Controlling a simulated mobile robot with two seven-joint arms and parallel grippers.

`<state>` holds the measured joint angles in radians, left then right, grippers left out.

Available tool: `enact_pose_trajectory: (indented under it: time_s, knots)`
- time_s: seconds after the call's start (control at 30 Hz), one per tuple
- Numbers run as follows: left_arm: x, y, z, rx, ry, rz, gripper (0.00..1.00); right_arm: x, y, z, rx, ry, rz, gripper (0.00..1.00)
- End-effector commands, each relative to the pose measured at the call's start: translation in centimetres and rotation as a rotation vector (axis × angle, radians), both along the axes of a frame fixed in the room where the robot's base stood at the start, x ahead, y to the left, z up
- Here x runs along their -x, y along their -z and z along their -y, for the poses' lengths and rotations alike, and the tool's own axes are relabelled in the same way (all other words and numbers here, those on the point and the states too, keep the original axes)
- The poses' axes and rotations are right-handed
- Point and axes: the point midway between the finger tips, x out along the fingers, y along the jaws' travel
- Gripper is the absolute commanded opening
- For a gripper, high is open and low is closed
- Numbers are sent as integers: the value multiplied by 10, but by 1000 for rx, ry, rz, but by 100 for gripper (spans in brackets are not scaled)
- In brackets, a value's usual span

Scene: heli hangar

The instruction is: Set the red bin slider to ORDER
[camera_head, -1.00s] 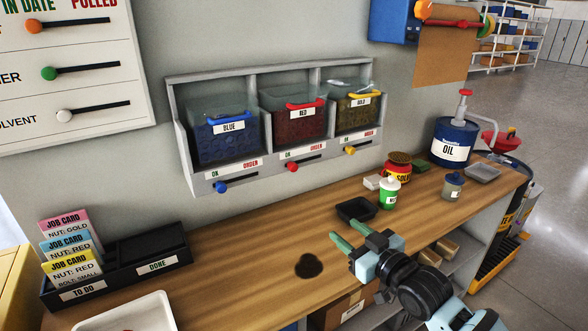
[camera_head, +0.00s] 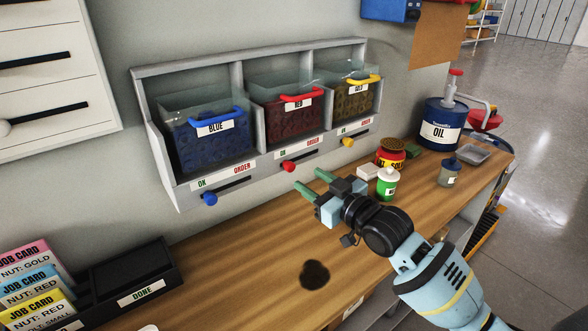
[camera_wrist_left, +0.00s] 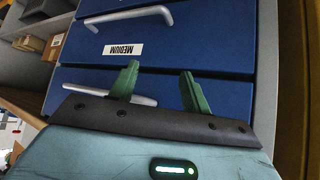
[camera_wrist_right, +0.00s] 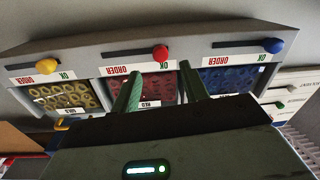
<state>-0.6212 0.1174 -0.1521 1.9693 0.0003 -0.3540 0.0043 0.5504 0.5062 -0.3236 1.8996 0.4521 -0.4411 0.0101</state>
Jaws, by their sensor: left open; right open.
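The red slider knob (camera_head: 288,167) is on the rack's front lip below the red bin (camera_head: 292,118), at the OK end of its slot. The ORDER label is toward the right. The right wrist view shows the red knob (camera_wrist_right: 160,52) upside down, ahead of the fingers. My right gripper (camera_head: 309,180) is open and empty, just below and right of the knob, apart from it; its green fingers also show in the right wrist view (camera_wrist_right: 160,70). My left gripper (camera_wrist_left: 160,68) is open and empty, facing blue drawers (camera_wrist_left: 200,40).
The blue knob (camera_head: 209,199) and yellow knob (camera_head: 347,142) sit on either side of the red one. The wooden bench (camera_head: 230,270) below has a dark stain (camera_head: 314,275).

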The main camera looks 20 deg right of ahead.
Motion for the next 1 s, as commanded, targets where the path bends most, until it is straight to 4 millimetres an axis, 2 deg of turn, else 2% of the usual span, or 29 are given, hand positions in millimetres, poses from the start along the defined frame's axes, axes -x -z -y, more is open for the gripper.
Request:
enact_pose_trajectory:
  time_s: [0.2,0.4,0.6,0.83,1.0]
  knots:
    - [-3,-2,0,0,0,6,48,-31,-2,-14,-1,-1,2,45]
    - [-4,-1,0,0,0,8,48,-51,-1,-22,1,-1,1,45]
    - [-4,-2,0,-1,-1,8,48,-59,-1,-25,2,-1,2,45]
    - [-5,-2,-1,-1,0,10,48,-59,0,-26,1,-1,1,45]
    - [-5,-2,-1,-2,0,10,48,-59,0,-26,1,-1,1,24]
